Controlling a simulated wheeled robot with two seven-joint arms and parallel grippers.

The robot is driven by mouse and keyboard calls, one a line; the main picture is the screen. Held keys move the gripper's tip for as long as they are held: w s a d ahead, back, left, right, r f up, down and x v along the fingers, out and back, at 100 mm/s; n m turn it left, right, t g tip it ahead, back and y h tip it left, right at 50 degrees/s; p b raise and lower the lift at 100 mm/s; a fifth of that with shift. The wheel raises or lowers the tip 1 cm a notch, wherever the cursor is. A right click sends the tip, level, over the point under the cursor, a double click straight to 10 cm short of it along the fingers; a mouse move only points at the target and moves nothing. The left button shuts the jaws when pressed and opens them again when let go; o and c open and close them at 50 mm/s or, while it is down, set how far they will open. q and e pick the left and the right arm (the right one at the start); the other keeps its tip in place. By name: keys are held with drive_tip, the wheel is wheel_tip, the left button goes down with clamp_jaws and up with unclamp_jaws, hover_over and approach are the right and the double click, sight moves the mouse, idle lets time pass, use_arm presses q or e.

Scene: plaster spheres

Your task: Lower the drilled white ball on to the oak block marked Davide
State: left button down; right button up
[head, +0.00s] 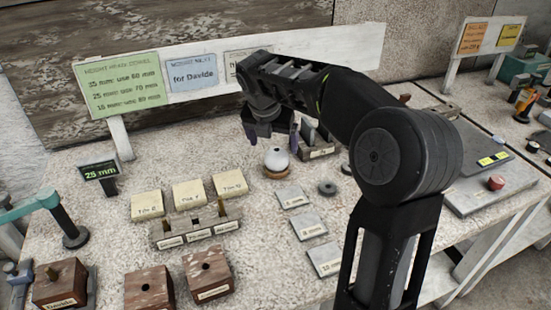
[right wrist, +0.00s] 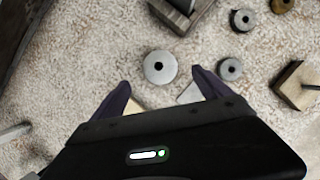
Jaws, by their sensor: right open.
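The drilled white ball (head: 277,159) sits on a small brown ring in the middle of the table. In the right wrist view I take the pale round thing with a dark hole to be this ball (right wrist: 153,76). My left gripper is not in view.
Two similar wooden blocks (head: 148,288) (head: 208,272) stand right of the Davide block. A rack with labels (head: 195,233), cream cards (head: 188,194) and grey plates (head: 309,226) lie between. A dark 25 mm sign (head: 100,172) and a teal-armed stand (head: 35,203) are at left.

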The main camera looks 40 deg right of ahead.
sight(276, 152)
drive_tip(key=shift+x, duration=1.2)
drive_tip(key=shift+x, duration=2.6)
drive_tip(key=c, duration=1.7)
